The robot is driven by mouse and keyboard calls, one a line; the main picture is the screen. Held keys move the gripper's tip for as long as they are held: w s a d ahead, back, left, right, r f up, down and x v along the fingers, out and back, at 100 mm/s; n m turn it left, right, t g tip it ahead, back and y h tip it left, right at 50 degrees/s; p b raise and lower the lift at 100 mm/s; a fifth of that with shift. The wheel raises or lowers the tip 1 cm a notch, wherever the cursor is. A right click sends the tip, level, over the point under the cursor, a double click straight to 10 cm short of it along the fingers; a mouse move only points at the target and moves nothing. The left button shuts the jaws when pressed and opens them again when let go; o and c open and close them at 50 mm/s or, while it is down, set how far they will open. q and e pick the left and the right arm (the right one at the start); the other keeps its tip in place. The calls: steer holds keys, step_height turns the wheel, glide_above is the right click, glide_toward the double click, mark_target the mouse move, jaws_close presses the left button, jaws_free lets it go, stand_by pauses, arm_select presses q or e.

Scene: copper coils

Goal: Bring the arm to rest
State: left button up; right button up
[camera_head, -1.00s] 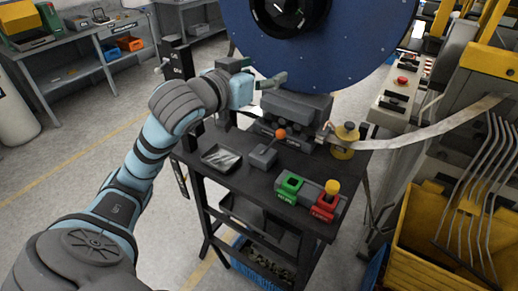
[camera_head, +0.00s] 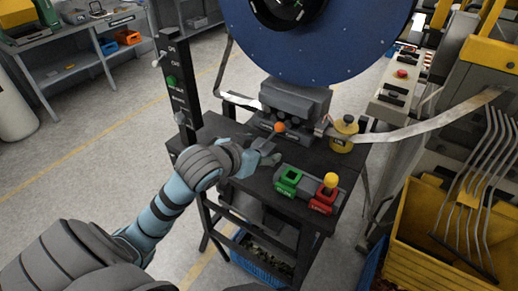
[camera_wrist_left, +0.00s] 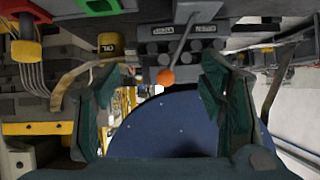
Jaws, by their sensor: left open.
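My left arm comes in from the bottom left of the head view. Its gripper (camera_head: 268,156) is over the dark work table (camera_head: 226,128), near the orange-knobbed lever (camera_head: 279,127). In the left wrist view the two fingers (camera_wrist_left: 165,105) stand wide apart with nothing between them. The orange knob (camera_wrist_left: 166,77) shows beyond and between the fingers, apart from them. The large blue reel (camera_head: 318,45) stands behind the table. The forearm and gripper hide part of the table top. My right gripper is not in view.
A green box (camera_head: 288,180) and a red box with a yellow knob (camera_head: 331,180) sit at the table's front right. A black switch post (camera_head: 178,85) stands at the left. A metal strip (camera_head: 420,128) runs right, above a yellow bin (camera_head: 410,255). Open floor (camera_head: 90,180) lies left.

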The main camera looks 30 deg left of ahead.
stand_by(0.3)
arm_select(q)
steer(key=s+d+f+g, duration=0.2)
steer(key=s+f+g, duration=0.2)
steer(key=s+f, duration=0.75)
steer(key=s+d+f+g, duration=0.2)
steer(key=s+f+g, duration=0.2)
steer(key=s+f, duration=0.7)
step_height(320, 180, down, 20)
steer(key=s+a+g+b, duration=0.1)
steer(key=s, duration=0.1)
steer(key=s+a+f+g+b, duration=0.1)
steer(key=s+f, duration=1.2)
steer(key=s, duration=0.1)
steer(key=shift+s+f, duration=0.15)
steer(key=shift+f, duration=0.05)
